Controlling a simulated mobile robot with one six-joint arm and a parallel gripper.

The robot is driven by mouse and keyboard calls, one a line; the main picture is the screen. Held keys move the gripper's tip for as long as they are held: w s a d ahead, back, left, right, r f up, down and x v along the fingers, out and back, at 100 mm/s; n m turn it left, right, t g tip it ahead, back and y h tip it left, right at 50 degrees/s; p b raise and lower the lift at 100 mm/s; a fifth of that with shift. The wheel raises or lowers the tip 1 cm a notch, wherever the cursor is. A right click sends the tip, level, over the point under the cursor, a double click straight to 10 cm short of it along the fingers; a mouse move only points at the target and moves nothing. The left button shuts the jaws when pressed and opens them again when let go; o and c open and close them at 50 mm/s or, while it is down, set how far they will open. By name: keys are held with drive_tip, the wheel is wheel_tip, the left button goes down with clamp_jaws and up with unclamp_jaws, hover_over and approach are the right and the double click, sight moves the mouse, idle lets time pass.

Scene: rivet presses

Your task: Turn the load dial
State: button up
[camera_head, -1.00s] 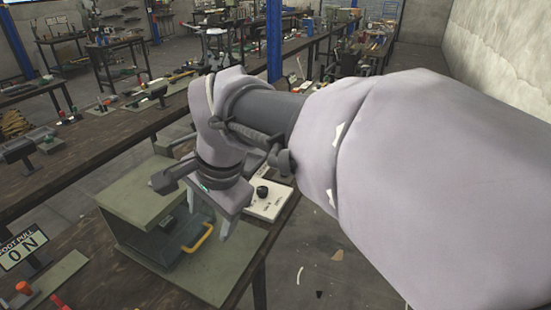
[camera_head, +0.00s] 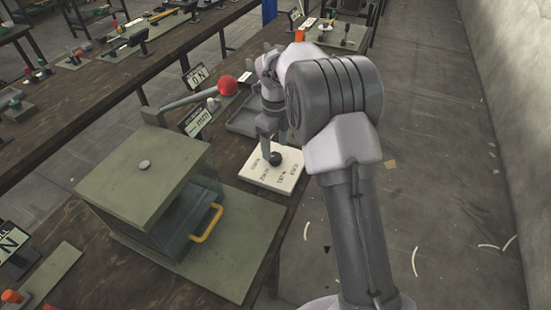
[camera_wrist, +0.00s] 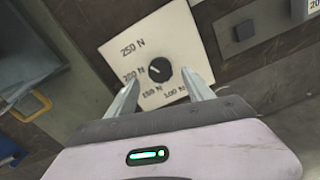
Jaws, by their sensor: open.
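The load dial is a round black knob (camera_head: 275,158) on a white square plate (camera_head: 252,172), on the bench near its right edge. In the wrist view the knob (camera_wrist: 161,71) sits on the plate (camera_wrist: 176,32), printed 250 N, 200 N, 150 N and 100 N. A pale mark on the knob points toward the 200 N side. My gripper (camera_wrist: 158,76) is open, with one finger on each side of the knob. It appears apart from the knob. In the head view my gripper (camera_head: 267,146) points down over the plate; its fingertips are hard to make out.
A green press box (camera_head: 135,180) with a yellow handle (camera_head: 207,224) stands left of the plate. A lever with a red ball (camera_head: 228,85), small signs (camera_head: 195,120) and a grey tray (camera_head: 243,122) lie beyond. The floor right of the bench is largely open.

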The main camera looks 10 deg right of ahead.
sight(275, 156)
wheel_tip(275, 156, down, 4)
drive_tip(key=shift+r+b, duration=0.15)
drive_tip(key=shift+b, duration=0.3)
clamp_jaws()
